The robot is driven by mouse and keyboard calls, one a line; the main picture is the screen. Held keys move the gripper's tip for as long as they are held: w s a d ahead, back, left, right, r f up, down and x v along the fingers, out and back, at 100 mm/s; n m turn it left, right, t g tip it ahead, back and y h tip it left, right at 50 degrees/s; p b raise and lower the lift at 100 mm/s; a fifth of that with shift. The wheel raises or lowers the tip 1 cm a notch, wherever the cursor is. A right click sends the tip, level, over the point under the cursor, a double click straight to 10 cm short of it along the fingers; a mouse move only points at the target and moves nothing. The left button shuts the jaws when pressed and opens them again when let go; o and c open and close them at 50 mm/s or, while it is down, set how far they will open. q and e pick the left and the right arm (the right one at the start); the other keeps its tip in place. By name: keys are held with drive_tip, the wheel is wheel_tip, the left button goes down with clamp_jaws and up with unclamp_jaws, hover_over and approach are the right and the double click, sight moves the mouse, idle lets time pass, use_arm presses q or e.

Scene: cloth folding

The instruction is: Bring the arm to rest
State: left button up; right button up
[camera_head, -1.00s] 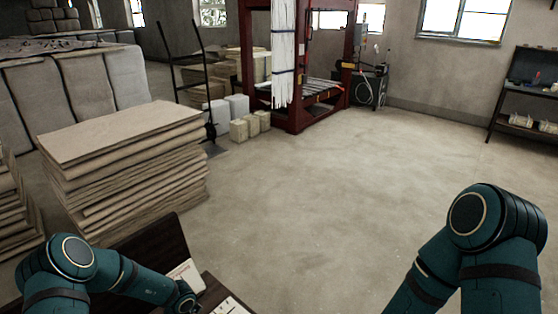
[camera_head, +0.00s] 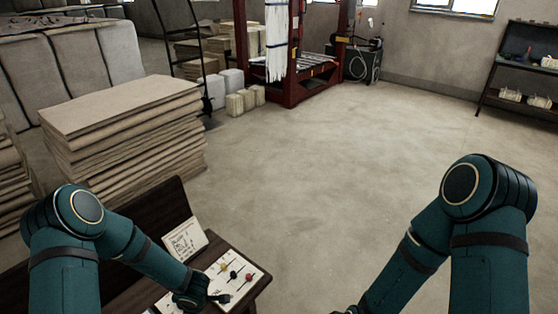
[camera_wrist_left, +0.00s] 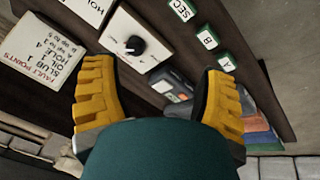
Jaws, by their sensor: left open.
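My left arm (camera_head: 150,258) reaches over a dark wooden table (camera_head: 172,210). My left gripper (camera_wrist_left: 155,82) is open in the left wrist view, its two yellow-padded fingers apart with nothing held between them. Beyond the fingers lie a white box with a black knob (camera_wrist_left: 133,42) and a small grey device (camera_wrist_left: 172,86). In the head view the gripper's end is low at the picture's bottom, beside a white board with coloured knobs (camera_head: 240,274). My right arm (camera_head: 485,235) comes down over bare floor at the right; its gripper is out of the picture.
A handwritten card (camera_head: 185,240) leans at the table's back. Small green-edged tags (camera_wrist_left: 207,38) and folded coloured cloths (camera_wrist_left: 262,135) show in the left wrist view. A tall stack of tan sheets (camera_head: 120,105) stands behind the table. The concrete floor (camera_head: 330,170) is clear.

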use_arm(q)
drive_tip(key=s+d+r+m+h, duration=0.3)
drive_tip(key=s+d+m, duration=0.3)
drive_tip(key=d+m, duration=0.1)
drive_tip(key=s+d+r+m+g+h, duration=0.1)
drive_tip(key=s+d+r+m+h, duration=0.1)
drive_tip(key=s+d+m, duration=0.4)
drive_tip(key=d+m+h, duration=0.1)
drive_tip(key=d+m, duration=0.1)
drive_tip(key=shift+s+r+m+h, duration=0.3)
drive_tip(key=shift+s+r, duration=0.05)
drive_tip(key=shift+r, duration=0.05)
drive_tip(key=shift+d, duration=0.1)
